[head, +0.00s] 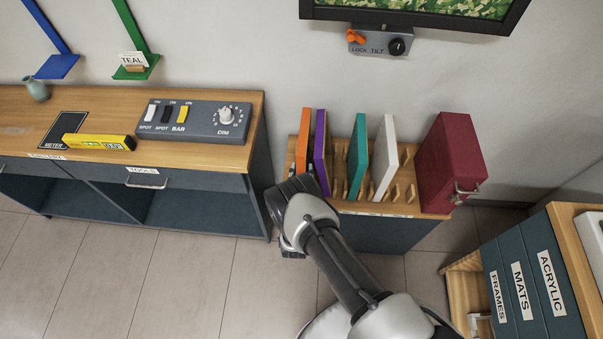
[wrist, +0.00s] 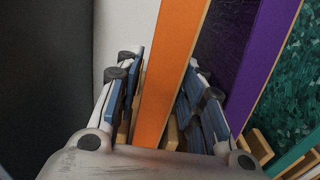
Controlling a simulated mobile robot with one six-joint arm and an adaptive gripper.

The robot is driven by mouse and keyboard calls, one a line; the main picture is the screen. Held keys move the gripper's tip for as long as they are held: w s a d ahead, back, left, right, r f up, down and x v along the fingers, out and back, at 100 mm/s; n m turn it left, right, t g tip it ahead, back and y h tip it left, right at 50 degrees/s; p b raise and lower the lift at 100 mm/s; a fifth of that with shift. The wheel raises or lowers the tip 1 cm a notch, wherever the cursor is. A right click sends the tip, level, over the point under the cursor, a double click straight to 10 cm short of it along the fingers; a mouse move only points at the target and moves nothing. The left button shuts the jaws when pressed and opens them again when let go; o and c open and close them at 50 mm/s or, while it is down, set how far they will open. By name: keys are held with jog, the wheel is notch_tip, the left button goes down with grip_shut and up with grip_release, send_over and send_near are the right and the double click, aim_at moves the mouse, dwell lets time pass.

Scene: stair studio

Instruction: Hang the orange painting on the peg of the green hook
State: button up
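The orange painting (head: 303,140) stands upright, edge-on, at the left end of a wooden slotted rack. In the wrist view its orange edge (wrist: 165,75) runs between the two fingers of my gripper (wrist: 165,95). The fingers are apart, one on each side of the edge, with a visible gap at least on the right. In the head view my gripper (head: 302,173) is at the front of the rack, mostly hidden behind my arm. The green hook (head: 136,40) is on the wall at the upper left, with a short wooden peg (head: 135,69) and a TEAL label.
A purple painting (head: 321,150) stands close right of the orange one, then teal (head: 357,155) and white (head: 384,155) ones and a dark red box (head: 450,160). A blue hook (head: 58,64) is further left. The cabinet (head: 254,115) below carries a switch panel, level and vase.

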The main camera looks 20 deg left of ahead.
jog(key=shift+o, duration=0.5)
jog(key=shift+s+p, duration=0.1)
jog(key=shift+p, duration=0.25)
jog(key=p+v, duration=0.4)
jog(key=v, duration=1.3)
jog(key=shift+d, duration=0.15)
jog(key=shift+f, duration=0.1)
